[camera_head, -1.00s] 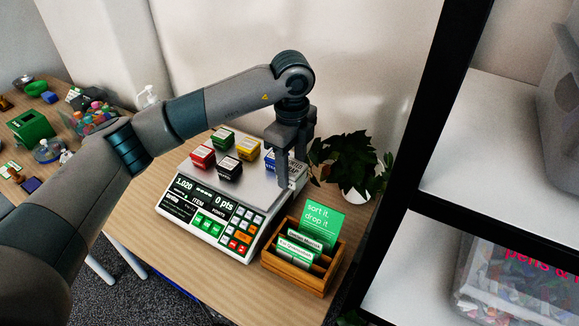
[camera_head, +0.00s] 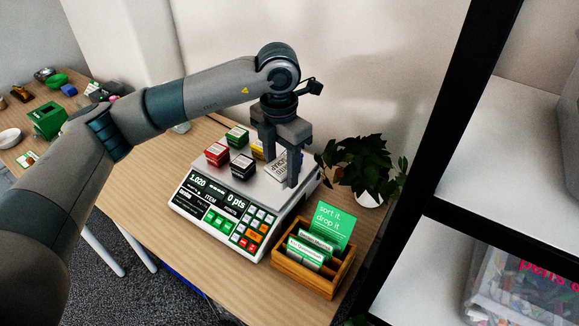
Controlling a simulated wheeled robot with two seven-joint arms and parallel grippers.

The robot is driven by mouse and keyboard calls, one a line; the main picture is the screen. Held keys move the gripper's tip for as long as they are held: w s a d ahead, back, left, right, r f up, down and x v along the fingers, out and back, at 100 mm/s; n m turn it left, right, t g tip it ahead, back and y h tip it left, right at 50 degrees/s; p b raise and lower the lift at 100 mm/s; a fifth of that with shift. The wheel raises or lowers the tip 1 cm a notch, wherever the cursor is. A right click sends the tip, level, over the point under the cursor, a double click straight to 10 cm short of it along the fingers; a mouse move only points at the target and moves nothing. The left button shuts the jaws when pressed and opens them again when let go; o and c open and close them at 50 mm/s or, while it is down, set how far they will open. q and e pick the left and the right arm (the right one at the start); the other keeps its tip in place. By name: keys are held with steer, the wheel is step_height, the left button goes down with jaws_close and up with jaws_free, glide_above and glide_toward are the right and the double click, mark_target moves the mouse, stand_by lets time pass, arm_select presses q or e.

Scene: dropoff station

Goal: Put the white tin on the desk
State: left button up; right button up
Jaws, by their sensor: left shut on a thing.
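The white tin (camera_head: 279,167) with dark lettering is between the fingers of my left gripper (camera_head: 280,170), which is shut on it. The tin is over the right part of the scale's (camera_head: 240,192) plate; I cannot tell whether it still touches the plate. Red (camera_head: 217,154), black (camera_head: 243,166), green (camera_head: 237,138) and yellow (camera_head: 257,149) tins stand on the plate to the left of the gripper. The scale stands on the wooden desk (camera_head: 150,215). My right gripper is not in view.
A wooden card box (camera_head: 305,282) with a green sign (camera_head: 334,225) stands in front, right of the scale. A potted plant (camera_head: 362,168) is at the back right. A black-framed shelf (camera_head: 420,190) rises at the right. Bare desk lies left of the scale.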

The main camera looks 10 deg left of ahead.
arm_select(q)
steer(key=m, duration=0.2)
steer(key=s+a+m, duration=0.1)
steer(key=m, duration=0.2)
steer(key=r+m, duration=0.1)
steer(key=m, duration=0.1)
steer(key=shift+s+a+m, duration=0.25)
steer(key=shift+a+m, duration=0.05)
steer(key=shift+a, duration=0.1)
steer(key=s+a+r+m, duration=0.1)
steer(key=s+a+m, duration=0.1)
steer(key=m, duration=0.9)
steer(key=s+a+m, duration=0.3)
steer(key=m, duration=0.8)
steer(key=shift+s+r, duration=0.3)
steer(key=shift+r, duration=0.1)
